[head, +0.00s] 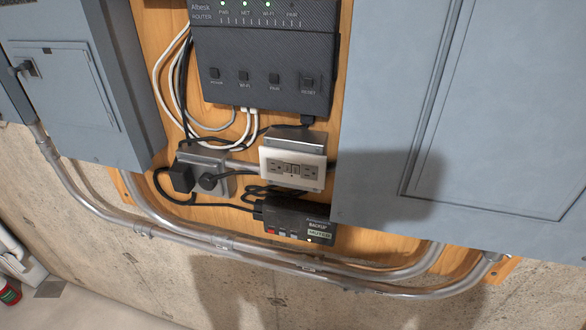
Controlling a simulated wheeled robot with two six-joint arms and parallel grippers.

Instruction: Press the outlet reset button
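A white outlet (292,169) with two sockets and small buttons between them sits in a metal box on the wooden board, below the router. The small buttons (291,170) are at its middle; their labels are too small to read. No plug shows in its sockets. Neither of my grippers is in view. A dark shadow falls on the right cabinet and the wall.
The black router (264,54) above has several buttons and lit green lights. A black backup unit (297,219) hangs below the outlet. Left of it, a metal box (211,174) holds black plugs. Grey cabinets (78,90) flank the board; metal conduits (226,243) run below.

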